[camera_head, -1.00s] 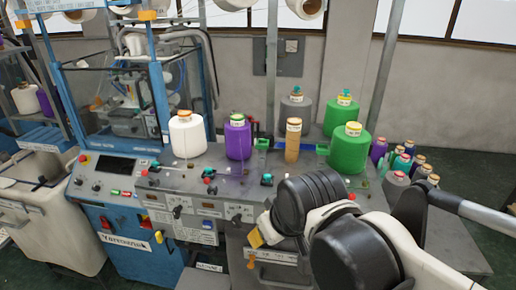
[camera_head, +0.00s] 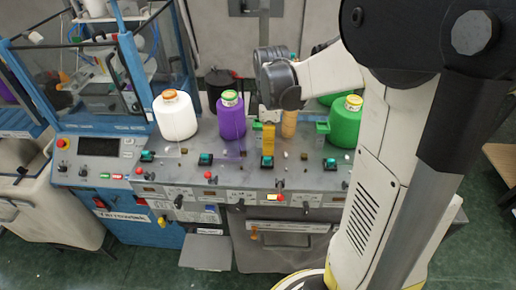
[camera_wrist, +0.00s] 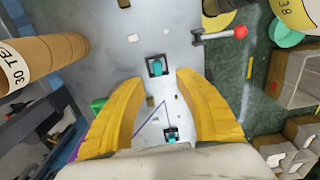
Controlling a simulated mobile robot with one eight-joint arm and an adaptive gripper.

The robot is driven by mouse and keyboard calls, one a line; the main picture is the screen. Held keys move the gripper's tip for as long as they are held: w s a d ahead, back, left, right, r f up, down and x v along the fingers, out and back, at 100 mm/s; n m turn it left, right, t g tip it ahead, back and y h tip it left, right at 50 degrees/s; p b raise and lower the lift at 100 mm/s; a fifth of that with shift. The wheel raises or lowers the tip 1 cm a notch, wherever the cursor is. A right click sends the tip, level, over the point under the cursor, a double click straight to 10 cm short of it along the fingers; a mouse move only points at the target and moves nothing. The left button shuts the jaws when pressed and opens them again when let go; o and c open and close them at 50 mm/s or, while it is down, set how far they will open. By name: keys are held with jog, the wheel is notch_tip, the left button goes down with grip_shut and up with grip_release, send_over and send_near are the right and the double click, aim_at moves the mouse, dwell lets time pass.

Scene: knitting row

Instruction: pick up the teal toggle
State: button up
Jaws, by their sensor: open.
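Several teal toggles in dark square bases stand in a row on the grey machine panel (camera_head: 180,170). One teal toggle (camera_head: 267,162) is in the middle of the panel, just below my gripper (camera_head: 268,145) in the head view. In the wrist view, my gripper (camera_wrist: 160,82) has its yellow fingers apart with nothing held. A teal toggle (camera_wrist: 157,66) shows just past the fingertips, and another (camera_wrist: 171,135) shows between the fingers, nearer the palm. I cannot tell which one is meant. The gap between fingers and toggles is unclear.
A tan spool (camera_wrist: 45,62) is left of the fingers. A red-knobbed lever (camera_wrist: 220,34) is ahead right.

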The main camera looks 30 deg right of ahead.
aim_at(266, 157)
jog(key=shift+w+f, duration=0.15)
jog(key=shift+f, duration=0.35)
jog(key=shift+w+f, duration=0.15)
jog(key=shift+f, duration=0.35)
notch_tip(266, 157, down, 5)
jog(key=shift+w+f, duration=0.1)
jog(key=shift+w, duration=0.05)
jog(key=shift+c, duration=0.8)
jog(key=c, duration=0.6)
